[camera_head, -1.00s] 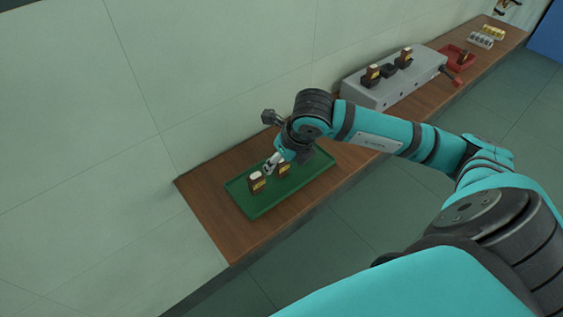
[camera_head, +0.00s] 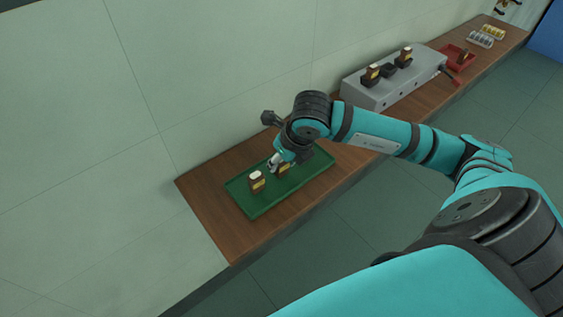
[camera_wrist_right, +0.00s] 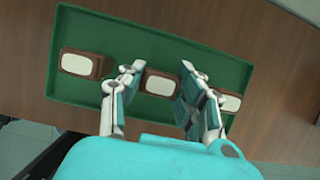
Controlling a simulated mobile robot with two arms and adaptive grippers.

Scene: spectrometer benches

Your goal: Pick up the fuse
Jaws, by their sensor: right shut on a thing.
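A green tray (camera_head: 236,193) holds three brown fuses with white tops, standing in a row. The left fuse (camera_head: 257,182) is clear of my gripper in the head view. My right gripper (camera_head: 277,165) is low over the tray, shut on the middle fuse (camera_head: 285,169), which it partly hides. In the right wrist view the gripper (camera_wrist_right: 160,88) has a finger on either side of the middle fuse (camera_wrist_right: 160,84). There, one outer fuse (camera_wrist_right: 82,63) is beside the left finger, and the other (camera_wrist_right: 229,102) is partly covered by the right finger. My left gripper is not in view.
The wooden bench (camera_head: 205,192) runs along a pale wall (camera_head: 80,130). A grey device (camera_head: 385,92) with brown fuses on top stands farther along it. Beyond are a red tray (camera_head: 470,60) and small yellow and silver items. Bare wood surrounds the green tray.

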